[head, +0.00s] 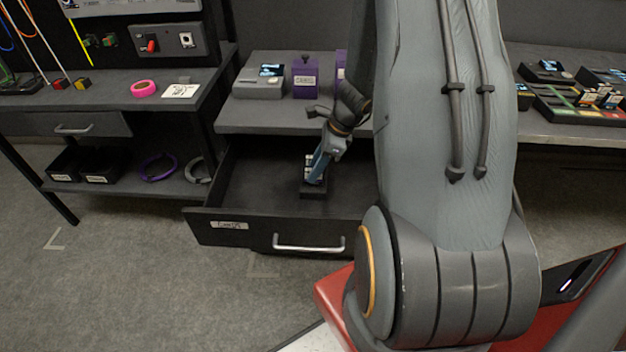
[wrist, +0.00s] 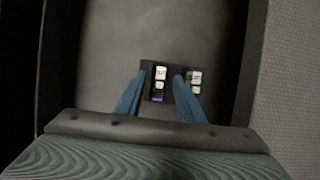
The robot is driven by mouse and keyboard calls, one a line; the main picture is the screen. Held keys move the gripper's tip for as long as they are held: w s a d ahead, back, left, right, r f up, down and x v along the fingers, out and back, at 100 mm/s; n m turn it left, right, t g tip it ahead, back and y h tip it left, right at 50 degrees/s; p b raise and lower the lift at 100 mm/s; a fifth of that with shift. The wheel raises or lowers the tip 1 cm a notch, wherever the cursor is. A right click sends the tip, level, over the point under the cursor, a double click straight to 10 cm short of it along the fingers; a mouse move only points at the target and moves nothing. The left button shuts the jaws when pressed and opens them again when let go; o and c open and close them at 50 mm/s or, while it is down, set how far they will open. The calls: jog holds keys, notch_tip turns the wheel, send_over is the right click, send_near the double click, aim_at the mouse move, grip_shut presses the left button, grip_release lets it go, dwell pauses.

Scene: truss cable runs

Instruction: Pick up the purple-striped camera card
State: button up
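The purple-striped camera card (wrist: 158,98) stands in a small dark holder (wrist: 172,67) in the wrist view, its white label up and its purple stripe toward me. My gripper (wrist: 162,80) has its two blue fingers on either side of this card, with a small gap showing, so it looks open. In the head view my gripper (head: 318,172) points down at the holder (head: 313,192) in the open drawer. There the fingers and arm hide most of the card.
Other white-labelled cards (wrist: 195,76) stand in the holder close to the right finger. The open drawer (head: 250,185) has raised walls and a front handle (head: 308,246). The counter above holds a grey device (head: 258,85) and a purple box (head: 305,78). The drawer floor left of the holder is clear.

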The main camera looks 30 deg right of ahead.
jog(key=shift+x, duration=0.75)
jog(key=shift+c, duration=0.4)
grip_shut()
jog(key=shift+r, duration=0.1)
